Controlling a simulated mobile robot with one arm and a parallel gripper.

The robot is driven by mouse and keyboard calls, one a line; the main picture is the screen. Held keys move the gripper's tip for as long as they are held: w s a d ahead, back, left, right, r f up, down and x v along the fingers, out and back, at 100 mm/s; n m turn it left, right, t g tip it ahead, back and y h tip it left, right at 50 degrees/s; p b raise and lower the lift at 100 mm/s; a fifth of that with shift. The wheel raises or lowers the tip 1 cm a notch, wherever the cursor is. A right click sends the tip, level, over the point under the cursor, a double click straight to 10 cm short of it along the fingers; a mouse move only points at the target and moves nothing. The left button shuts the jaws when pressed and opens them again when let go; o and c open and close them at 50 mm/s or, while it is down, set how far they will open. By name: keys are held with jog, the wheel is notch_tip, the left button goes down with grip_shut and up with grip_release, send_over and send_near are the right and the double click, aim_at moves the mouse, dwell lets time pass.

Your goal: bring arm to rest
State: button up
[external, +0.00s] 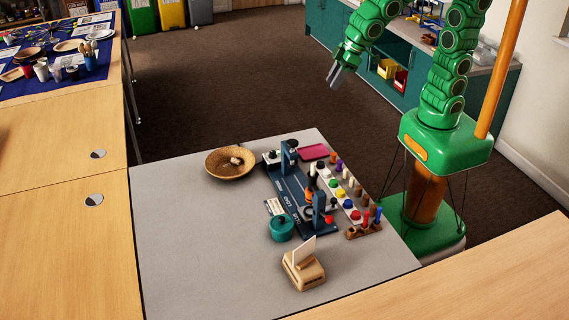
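My green arm rises from its green base at the right of the external view and bends over to the left. My gripper (336,76) hangs in the air above the dark carpet, beyond the far edge of the grey table. Its grey fingers point down, and nothing shows between them. The fingers look close together, but they are too small to tell whether they are open or shut. The gripper is apart from the table and everything on it.
The grey table (200,270) holds a wooden bowl (225,172) with small pale pieces, a blue rig (290,187), a teal pot (281,229), a wooden card holder (303,272), a pink tray (313,152) and several coloured pegs. Teal cabinets (325,27) stand behind my arm.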

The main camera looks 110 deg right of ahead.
jog(key=s+d+f+n+g+y, duration=0.1)
jog(key=s+f+g, duration=0.2)
jog(key=s, duration=2.7)
jog(key=g, duration=0.3)
jog(key=shift+s+n+g, duration=0.25)
jog(key=shift+n+g, duration=0.05)
jog(key=shift+g, duration=0.1)
